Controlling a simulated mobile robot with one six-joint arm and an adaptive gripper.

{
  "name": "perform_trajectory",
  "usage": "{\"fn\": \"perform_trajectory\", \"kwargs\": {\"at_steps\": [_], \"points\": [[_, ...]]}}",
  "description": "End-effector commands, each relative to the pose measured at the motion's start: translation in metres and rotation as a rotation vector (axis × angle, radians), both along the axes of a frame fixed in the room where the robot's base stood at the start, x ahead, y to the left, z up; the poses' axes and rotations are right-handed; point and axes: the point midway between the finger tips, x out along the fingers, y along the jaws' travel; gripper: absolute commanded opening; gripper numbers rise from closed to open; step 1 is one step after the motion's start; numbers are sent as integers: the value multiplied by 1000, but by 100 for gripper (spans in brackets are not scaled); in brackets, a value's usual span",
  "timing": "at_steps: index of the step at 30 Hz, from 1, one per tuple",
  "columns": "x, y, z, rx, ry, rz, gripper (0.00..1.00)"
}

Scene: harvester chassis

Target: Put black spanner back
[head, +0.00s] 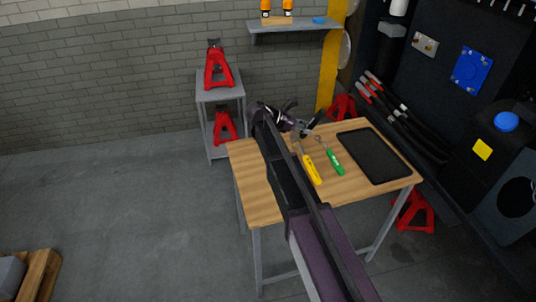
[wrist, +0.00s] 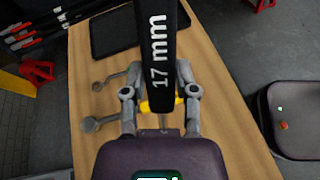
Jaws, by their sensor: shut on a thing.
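My gripper (wrist: 158,98) is shut on the black spanner (wrist: 160,45), which is marked "17 mm" and points up and away from the fingers in the wrist view. In the head view my gripper (head: 303,129) is above the far edge of the wooden table (head: 255,195), and the dark spanner there (head: 314,119) is small and partly hidden. A black tray (head: 375,153) lies on the right of the table with nothing visible in it; it also shows in the wrist view (wrist: 108,43).
A yellow-handled tool (head: 312,170) and a green-handled tool (head: 336,163) lie on the table left of the tray. A grey stand (head: 218,93) with red jacks is behind. A dark wall panel (head: 440,75) with tools stands at right. The left floor is mostly clear.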

Motion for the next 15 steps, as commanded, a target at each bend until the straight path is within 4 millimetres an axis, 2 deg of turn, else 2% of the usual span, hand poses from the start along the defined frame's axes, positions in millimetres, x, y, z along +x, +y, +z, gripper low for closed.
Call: {"fn": "perform_trajectory", "kwargs": {"at_steps": [1,6,15], "points": [[5,3,-10,49,6,-37,0],[6,13,-39,224,12,-175,0],[5,33,-81,513,-43,-429,0]]}}
